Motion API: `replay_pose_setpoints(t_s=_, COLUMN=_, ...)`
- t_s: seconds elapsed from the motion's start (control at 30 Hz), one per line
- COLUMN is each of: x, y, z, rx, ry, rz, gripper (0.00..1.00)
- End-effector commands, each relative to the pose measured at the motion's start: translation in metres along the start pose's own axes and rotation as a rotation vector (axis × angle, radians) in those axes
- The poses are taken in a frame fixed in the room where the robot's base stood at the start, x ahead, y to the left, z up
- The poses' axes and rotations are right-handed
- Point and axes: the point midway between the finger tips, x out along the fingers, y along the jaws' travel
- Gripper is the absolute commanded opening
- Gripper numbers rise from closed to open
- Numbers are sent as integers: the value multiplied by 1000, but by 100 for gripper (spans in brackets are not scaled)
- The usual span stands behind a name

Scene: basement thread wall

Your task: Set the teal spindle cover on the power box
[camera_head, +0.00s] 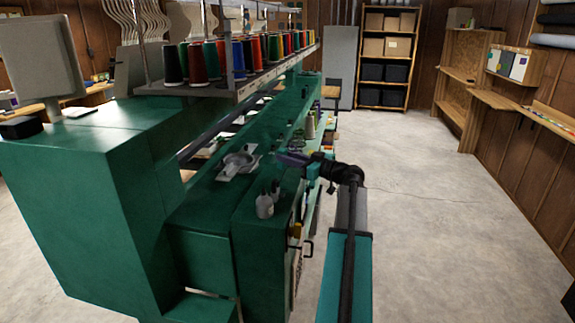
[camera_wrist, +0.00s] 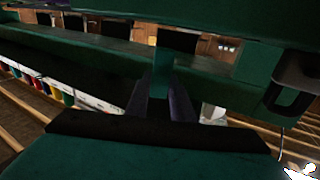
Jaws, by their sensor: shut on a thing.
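My gripper (camera_head: 283,157) is at the end of my arm, above the green deck of the long machine in the head view. In the wrist view my gripper (camera_wrist: 162,95) has its two dark fingers closed on a small teal-green piece, which I take as the teal spindle cover (camera_wrist: 163,70). The cover stands out between the fingertips, and green machine surfaces lie behind it. In the head view I cannot make out the cover. I cannot tell for certain which green housing is the power box; a green block (camera_head: 262,240) stands at the machine's near end.
A grey-white fitting (camera_head: 238,162) lies on the deck left of my gripper. A rack with thread cones (camera_head: 212,60) runs above the machine. The concrete floor (camera_head: 430,210) on the right is clear.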

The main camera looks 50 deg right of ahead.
Motion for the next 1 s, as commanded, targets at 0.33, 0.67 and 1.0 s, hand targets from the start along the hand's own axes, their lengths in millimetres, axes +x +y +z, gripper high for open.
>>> replay_pose_setpoints(t_s=0.33, x=0, y=0, z=26, rx=1, ry=0, rz=0, gripper=0)
replay_pose_setpoints(t_s=0.67, x=0, y=0, z=28, rx=0, ry=0, rz=0, gripper=0)
replay_pose_setpoints(t_s=1.0, x=1, y=-1, z=31, rx=0, ry=0, rz=-1, gripper=30)
